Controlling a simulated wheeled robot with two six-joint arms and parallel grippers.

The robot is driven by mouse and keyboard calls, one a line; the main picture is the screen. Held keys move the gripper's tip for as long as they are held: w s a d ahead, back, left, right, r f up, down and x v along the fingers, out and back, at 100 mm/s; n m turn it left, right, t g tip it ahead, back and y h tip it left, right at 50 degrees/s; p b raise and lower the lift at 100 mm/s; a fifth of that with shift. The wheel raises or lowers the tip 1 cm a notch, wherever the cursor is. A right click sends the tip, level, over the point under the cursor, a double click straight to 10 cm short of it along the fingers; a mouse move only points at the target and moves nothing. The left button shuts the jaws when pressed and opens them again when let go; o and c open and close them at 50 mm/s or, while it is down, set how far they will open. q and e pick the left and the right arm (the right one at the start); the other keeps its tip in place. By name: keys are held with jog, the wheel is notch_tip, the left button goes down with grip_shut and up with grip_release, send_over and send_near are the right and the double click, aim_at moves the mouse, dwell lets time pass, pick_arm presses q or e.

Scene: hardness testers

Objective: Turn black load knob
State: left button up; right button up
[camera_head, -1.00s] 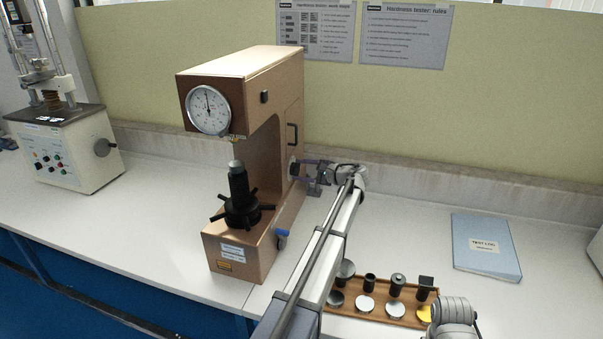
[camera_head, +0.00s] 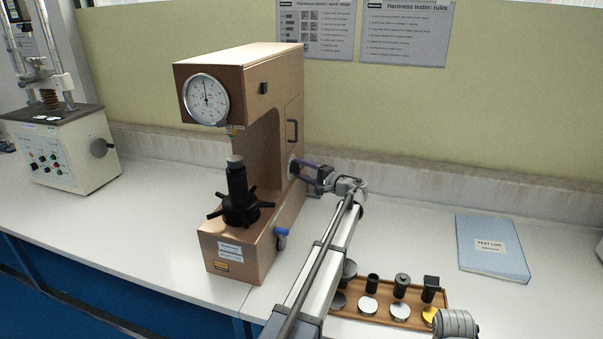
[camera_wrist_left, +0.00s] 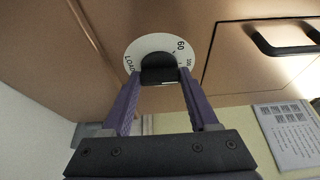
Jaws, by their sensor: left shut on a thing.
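The copper-coloured hardness tester (camera_head: 285,140) stands on the bench with a round dial gauge (camera_head: 206,98) at its top front. On its right side is the black load knob (camera_wrist_left: 159,68), set in a white round plate (camera_wrist_left: 138,50) marked LOAD, 60 and a partly hidden 100. My left gripper (camera_head: 294,168) reaches the knob from the right. In the left wrist view its purple fingers (camera_wrist_left: 158,82) are shut on the knob, one on each side. In the head view the gripper mostly hides the knob. My right gripper is out of view.
A black handle (camera_head: 292,132) sits above the knob. A wooden tray (camera_head: 446,300) of test pieces and a blue folder (camera_head: 491,248) lie to the right.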

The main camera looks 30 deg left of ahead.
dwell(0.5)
pick_arm(q)
jog(key=o, duration=1.4)
jog(key=d, duration=0.5)
jog(key=s+d, duration=0.1)
jog(key=d, duration=0.1)
jog(key=shift+s+d, duration=0.1)
jog(key=shift+d, duration=0.3)
